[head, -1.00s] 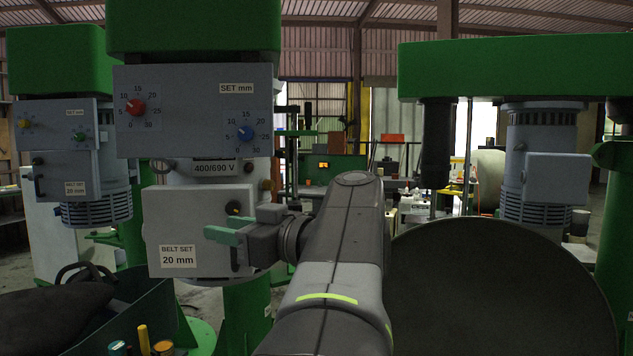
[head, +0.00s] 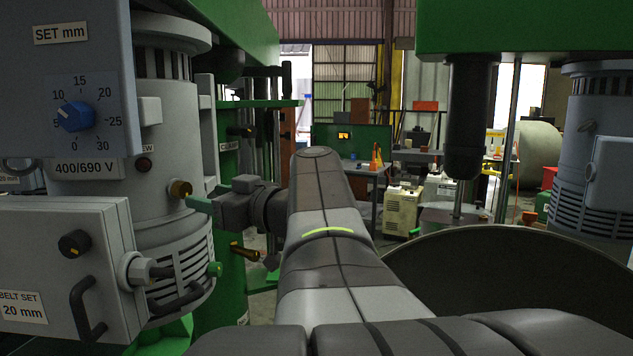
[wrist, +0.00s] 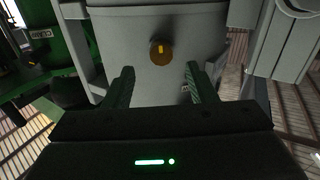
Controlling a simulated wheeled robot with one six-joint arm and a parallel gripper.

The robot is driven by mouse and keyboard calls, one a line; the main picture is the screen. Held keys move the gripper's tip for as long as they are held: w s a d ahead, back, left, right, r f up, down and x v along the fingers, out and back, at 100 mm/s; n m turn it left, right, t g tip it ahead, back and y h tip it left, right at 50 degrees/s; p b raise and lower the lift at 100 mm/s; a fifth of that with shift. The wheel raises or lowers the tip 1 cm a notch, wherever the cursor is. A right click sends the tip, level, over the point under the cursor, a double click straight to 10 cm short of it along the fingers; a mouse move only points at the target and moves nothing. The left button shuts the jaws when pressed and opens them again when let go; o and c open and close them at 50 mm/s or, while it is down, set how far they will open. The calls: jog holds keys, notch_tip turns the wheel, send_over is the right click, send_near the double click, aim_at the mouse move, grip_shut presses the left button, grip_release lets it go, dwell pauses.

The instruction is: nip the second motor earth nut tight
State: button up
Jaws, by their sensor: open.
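A round brass knob (head: 180,188), which looks like the earth nut, sits on the side of the grey motor (head: 165,225). In the wrist view the brass nut (wrist: 161,52) shows a lighter bar across its face. My gripper (head: 200,203) is close to the nut, coming from the right. In the wrist view my gripper (wrist: 159,76) is open. Its two green fingers stand apart, with the nut between their lines and a little beyond the tips. No touch is visible.
A grey box with a BELT SET plate (head: 60,270), a bolt and a black handle (head: 88,305) stands left of my gripper. A blue dial panel (head: 75,115) is above. A green column (head: 222,280) with a brass fitting (head: 243,250) is behind. A large dark round vessel (head: 510,265) lies right.

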aim_at(186, 192)
jog(key=p+x, duration=0.1)
jog(key=x, duration=0.4)
jog(key=shift+w+a+p, duration=0.1)
jog(key=shift+a+p, duration=0.25)
jog(key=shift+a, duration=0.05)
jog(key=c, duration=1)
jog(key=shift+o, duration=0.2)
